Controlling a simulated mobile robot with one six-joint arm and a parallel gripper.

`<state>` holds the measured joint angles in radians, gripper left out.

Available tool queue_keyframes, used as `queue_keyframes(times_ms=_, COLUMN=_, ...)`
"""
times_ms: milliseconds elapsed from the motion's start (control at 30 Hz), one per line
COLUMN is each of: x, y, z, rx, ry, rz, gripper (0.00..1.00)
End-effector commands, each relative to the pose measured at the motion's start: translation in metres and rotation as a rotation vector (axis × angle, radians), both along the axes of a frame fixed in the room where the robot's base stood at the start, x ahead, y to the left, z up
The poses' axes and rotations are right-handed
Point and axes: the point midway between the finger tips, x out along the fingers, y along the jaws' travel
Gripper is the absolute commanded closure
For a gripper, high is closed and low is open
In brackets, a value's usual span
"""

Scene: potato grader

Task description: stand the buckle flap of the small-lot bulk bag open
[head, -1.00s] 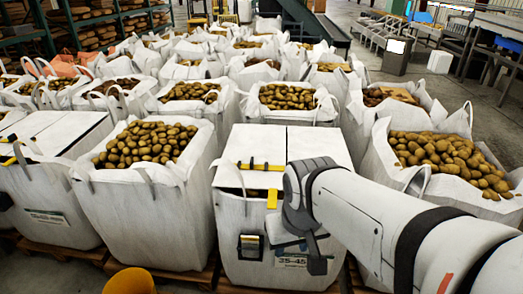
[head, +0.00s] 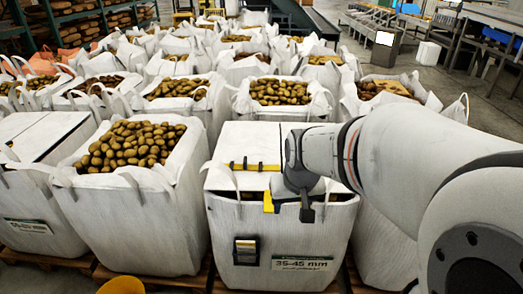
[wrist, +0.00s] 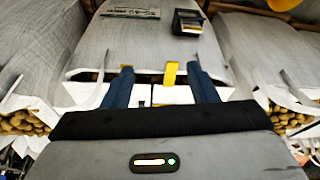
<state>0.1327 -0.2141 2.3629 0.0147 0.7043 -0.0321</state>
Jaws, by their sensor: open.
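The small-lot bulk bag (head: 335,235) is white, with a "35-45 mm" label (head: 302,263) on its front. White flap panels (head: 260,140) lie flat over its top, with a dark gap along the front edge. A yellow bar (head: 246,167) lies across the panels, and a yellow buckle tab (head: 268,202) hangs at the front edge. My gripper (head: 306,210) is at that edge, just right of the tab. In the wrist view, its two dark-blue fingers (wrist: 161,72) are apart, with the yellow tab (wrist: 170,74) between them in the picture. Whether they touch it cannot be told.
An open bag of potatoes (head: 130,215) stands close on the left, and a covered bag (head: 35,220) beyond it. Several more filled bags stand behind. A small dark box with a yellow face (head: 246,250) is on the front of the labelled bag. My arm covers the right side.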

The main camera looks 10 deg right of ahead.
Motion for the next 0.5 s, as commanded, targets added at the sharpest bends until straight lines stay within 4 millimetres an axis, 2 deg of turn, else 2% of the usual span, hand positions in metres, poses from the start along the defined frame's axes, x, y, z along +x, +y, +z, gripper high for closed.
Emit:
queue_keyframes(times_ms=33, x=0.021, y=-0.014, z=-0.019, rx=0.001, ry=-0.004, rz=-0.028, gripper=0.47)
queue_keyframes(times_ms=200, x=0.079, y=-0.059, z=-0.058, rx=-0.008, ry=-0.051, rz=-0.103, gripper=0.47)
queue_keyframes(times_ms=300, x=0.102, y=-0.082, z=-0.079, rx=-0.015, ry=-0.073, rz=-0.137, gripper=0.47)
queue_keyframes(times_ms=500, x=0.125, y=-0.108, z=-0.101, rx=-0.023, ry=-0.099, rz=-0.172, gripper=0.47)
